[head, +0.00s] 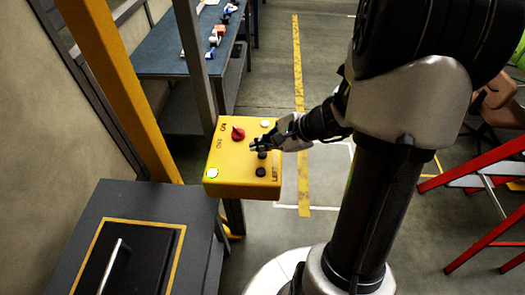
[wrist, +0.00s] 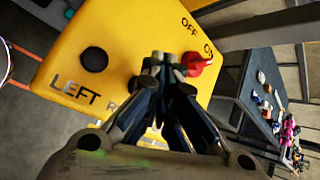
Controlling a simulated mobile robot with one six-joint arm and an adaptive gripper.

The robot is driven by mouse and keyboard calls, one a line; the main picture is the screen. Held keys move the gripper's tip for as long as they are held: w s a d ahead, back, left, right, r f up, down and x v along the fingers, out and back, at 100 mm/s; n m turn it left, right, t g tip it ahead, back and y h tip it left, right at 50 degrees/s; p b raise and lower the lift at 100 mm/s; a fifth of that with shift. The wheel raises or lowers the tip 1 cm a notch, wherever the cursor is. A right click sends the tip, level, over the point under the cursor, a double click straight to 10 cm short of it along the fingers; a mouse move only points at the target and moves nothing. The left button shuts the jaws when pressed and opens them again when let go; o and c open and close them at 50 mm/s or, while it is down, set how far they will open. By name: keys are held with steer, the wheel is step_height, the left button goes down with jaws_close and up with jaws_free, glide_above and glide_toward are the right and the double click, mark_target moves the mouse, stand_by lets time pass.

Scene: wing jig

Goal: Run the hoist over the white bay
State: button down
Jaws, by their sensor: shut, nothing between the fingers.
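A yellow control box (head: 240,185) hangs beside a grey post. It carries a red knob (head: 238,133) near OFF and ON lettering, and black buttons. In the wrist view the black button (wrist: 95,59) by the word LEFT is clear. The lettering beside it, starting with R, is partly hidden by my fingers, as is its button. My gripper (head: 257,146) is shut and empty, its fingertips over the box face between the LEFT button and the red knob (wrist: 200,63). I cannot tell whether they touch the box. No hoist is in view. White floor lines (head: 288,207) show behind the box.
A dark cabinet (head: 150,205) stands at the front left. A blue-topped bench (head: 160,55) with small parts is at the back left. A yellow floor stripe (head: 298,75) runs away from me. A red ladder-like frame (head: 480,165) is at the right.

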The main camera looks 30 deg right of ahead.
mark_target(262, 156)
steer(key=shift+r+p, duration=1.9)
steer(key=shift+r, duration=0.6)
